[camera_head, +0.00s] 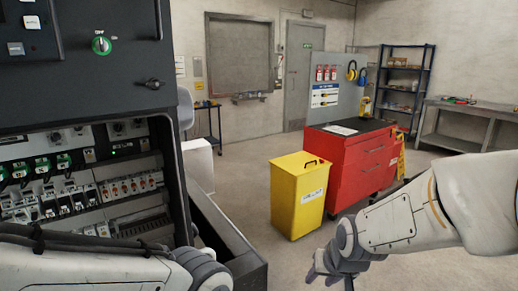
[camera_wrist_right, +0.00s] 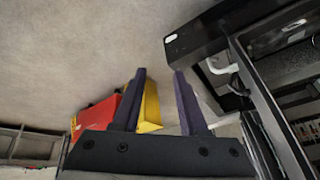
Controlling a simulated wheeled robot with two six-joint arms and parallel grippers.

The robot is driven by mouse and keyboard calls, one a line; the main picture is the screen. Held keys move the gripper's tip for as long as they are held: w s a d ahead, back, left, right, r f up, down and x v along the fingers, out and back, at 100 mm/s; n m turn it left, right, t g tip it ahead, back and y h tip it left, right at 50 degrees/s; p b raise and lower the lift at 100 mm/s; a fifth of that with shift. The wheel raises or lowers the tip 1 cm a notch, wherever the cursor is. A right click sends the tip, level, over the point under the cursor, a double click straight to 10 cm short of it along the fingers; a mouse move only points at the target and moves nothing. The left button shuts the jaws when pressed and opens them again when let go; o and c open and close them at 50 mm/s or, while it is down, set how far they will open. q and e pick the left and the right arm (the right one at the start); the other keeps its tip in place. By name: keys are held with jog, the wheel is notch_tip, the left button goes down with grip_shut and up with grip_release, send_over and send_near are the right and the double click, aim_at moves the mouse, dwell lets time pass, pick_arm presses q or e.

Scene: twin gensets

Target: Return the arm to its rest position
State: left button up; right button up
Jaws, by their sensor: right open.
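My right arm (camera_head: 420,215) reaches in from the right in the head view. Its gripper (camera_head: 322,272) hangs low near the bottom edge, in front of the yellow bin and clear of the cabinet. In the right wrist view the two dark fingers of the right gripper (camera_wrist_right: 160,72) stand apart with nothing between them. My left arm (camera_head: 80,268) lies across the lower left, in front of the open cabinet (camera_head: 100,60). Its grey wrist shows at the bottom edge, but its fingers do not show.
A yellow bin (camera_head: 299,196) and a red tool cabinet (camera_head: 345,170) stand on the floor ahead. A dark tray-like ledge (camera_head: 230,240) juts from the cabinet between the arms. A shelf rack (camera_head: 405,80) and workbench (camera_head: 465,125) stand at the back right.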

jog(key=s+d+f+n+g+h, duration=0.1)
jog(key=s+d+f+g, duration=0.2)
jog(key=s+d+f, duration=0.3)
jog(key=s+a+r+n+g+p, duration=0.1)
jog(key=s+a+r+n, duration=0.3)
jog(key=s+a, duration=0.3)
jog(key=s+a+r+n+g+y+p, duration=0.1)
jog(key=s+a+r+n, duration=0.2)
jog(key=s+a+r, duration=0.2)
jog(key=s+a, duration=0.3)
jog(key=shift+r+n, duration=0.25)
jog(key=shift+n, duration=0.15)
jog(key=shift+w, duration=0.1)
jog(key=shift+c, duration=0.2)
dwell(0.7)
